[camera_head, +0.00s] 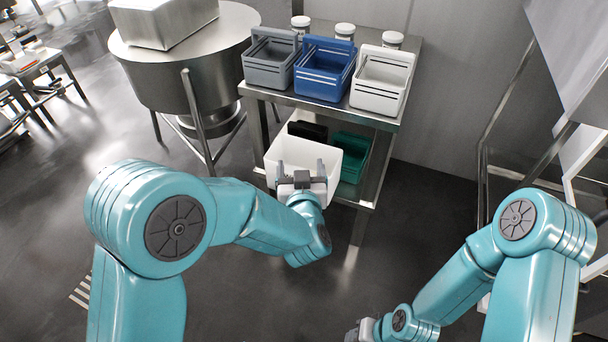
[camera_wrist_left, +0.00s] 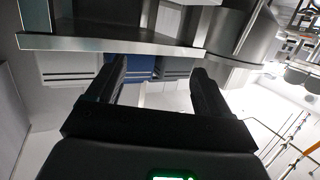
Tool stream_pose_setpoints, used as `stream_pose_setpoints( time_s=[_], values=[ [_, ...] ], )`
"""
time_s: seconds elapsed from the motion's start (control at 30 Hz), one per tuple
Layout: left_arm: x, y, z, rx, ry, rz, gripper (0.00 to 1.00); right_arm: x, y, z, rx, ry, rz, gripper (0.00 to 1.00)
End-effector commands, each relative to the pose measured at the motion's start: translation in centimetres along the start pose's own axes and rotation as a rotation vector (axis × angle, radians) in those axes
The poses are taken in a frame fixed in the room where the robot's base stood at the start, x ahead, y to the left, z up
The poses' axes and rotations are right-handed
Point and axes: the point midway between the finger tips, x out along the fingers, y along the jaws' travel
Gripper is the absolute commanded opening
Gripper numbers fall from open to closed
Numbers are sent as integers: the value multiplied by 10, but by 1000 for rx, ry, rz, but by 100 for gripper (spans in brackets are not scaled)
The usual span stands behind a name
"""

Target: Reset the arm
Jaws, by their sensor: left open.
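My left arm reaches in from the left in the head view. Its gripper (camera_head: 301,170) is open and empty, in front of the white bin on the table's lower shelf. I cannot tell whether it touches that bin. In the left wrist view the two dark fingers (camera_wrist_left: 157,78) stand apart with nothing between them. My right arm is folded low at the right of the head view. Its gripper (camera_head: 361,331) shows only in part at the bottom edge, and its fingers are hidden.
A steel table (camera_head: 405,113) carries grey (camera_head: 270,61), blue (camera_head: 324,70) and white (camera_head: 381,82) bins, with white-lidded jars behind. Below are a white bin (camera_head: 288,158) and a green bin (camera_head: 352,160). A round steel vat (camera_head: 160,75) stands left. The floor between my arms is clear.

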Motion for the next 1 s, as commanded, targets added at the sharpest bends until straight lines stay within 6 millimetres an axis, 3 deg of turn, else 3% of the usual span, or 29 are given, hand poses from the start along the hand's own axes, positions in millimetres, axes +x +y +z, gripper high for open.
stream_pose_setpoints(
  time_s=[0.4, 0.47, 0.57, 0.67, 0.7, 0.8, 0.9, 1.0],
  values=[
    [3, -2, 0, -1, -1, -4, 80, 0, 0, 0, 0, 0, 0, 43],
    [8, -12, 3, -4, -9, -23, 80, 0, 0, 0, 0, 0, 0, 43],
    [23, -52, 23, -9, -50, -99, 80, 0, 0, 0, 0, 0, 0, 43],
    [31, -112, 72, 13, -151, -185, 80, 0, 0, 0, 0, 0, 0, 43],
    [29, -134, 99, 26, -215, -192, 80, 0, 0, 0, 0, 0, 0, 43],
    [7, -168, 174, 7, -419, -146, 80, 0, 0, 0, 0, 0, 0, 43],
    [-34, -177, 239, -60, -640, -62, 80, 0, 0, 0, 0, 0, 0, 43],
    [-82, -170, 284, -138, -836, 24, 80, 0, 0, 0, 0, 0, 0, 43]
  ],
)
